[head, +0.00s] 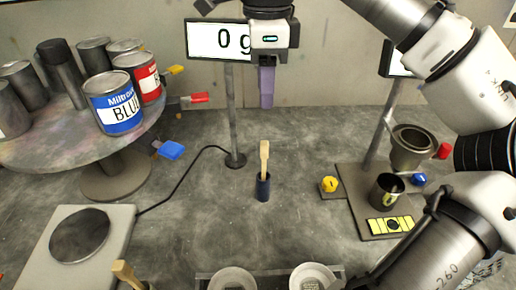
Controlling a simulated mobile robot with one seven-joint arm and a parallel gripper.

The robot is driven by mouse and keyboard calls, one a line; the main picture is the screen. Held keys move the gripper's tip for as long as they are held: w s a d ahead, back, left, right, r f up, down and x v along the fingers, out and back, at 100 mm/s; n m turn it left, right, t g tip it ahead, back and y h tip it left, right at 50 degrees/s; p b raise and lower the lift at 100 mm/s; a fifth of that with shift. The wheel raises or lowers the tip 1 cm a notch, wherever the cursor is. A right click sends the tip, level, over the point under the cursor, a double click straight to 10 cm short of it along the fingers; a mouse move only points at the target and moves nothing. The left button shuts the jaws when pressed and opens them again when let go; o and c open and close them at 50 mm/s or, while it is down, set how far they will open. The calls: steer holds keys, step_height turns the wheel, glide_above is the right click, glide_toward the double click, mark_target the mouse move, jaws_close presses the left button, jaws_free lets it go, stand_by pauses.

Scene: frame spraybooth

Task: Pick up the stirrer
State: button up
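A pale wooden stick that looks like the stirrer (264,157) stands upright in a small dark blue holder (263,187) in the middle of the bench. Its lower end is hidden inside the holder. My gripper (267,103) hangs pointing down at the top centre, with purple fingers. In the picture its tips are above the stick, with a gap between them. The fingers overlap in this view, so I cannot see whether they are apart. Nothing shows below the tips.
A round stand (55,155) with several cans is at left. A scale (85,240) sits front left, its display (218,40) reading 0 g. A viscosity-cup stand (350,205) is at right. Another wooden piece (124,272) and two pale round containers (232,279) are at the front.

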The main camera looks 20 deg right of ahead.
mark_target(265, 143)
step_height(265, 143, down, 14)
steer(key=shift+s+r+p, duration=0.1)
steer(key=shift+r+p, duration=0.1)
steer(key=shift+p, duration=0.3)
jaws_close()
